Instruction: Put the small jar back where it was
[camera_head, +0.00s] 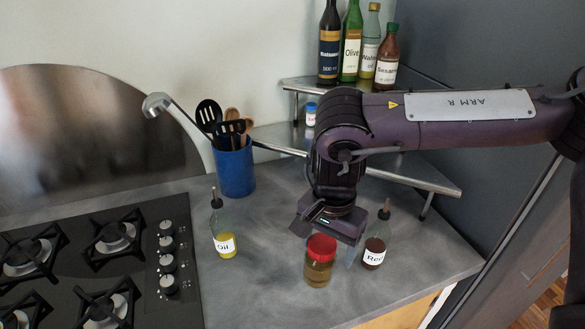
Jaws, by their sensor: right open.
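A small jar with a red lid and yellow-brown contents (319,271) stands upright on the grey counter. My right gripper (327,243) points down right at this jar's lid, with its jaws open. From this view I cannot tell whether the fingers touch the jar. Another small container with a blue lid (311,114) stands on the corner shelf, partly hidden by my right arm. My left gripper is not in view.
An oil bottle (226,244) stands left of the jar, and a dark red bottle (374,252) close on its right. A blue utensil crock (235,169) and a gas hob (90,262) are to the left. Several tall bottles stand on the upper shelf (302,84).

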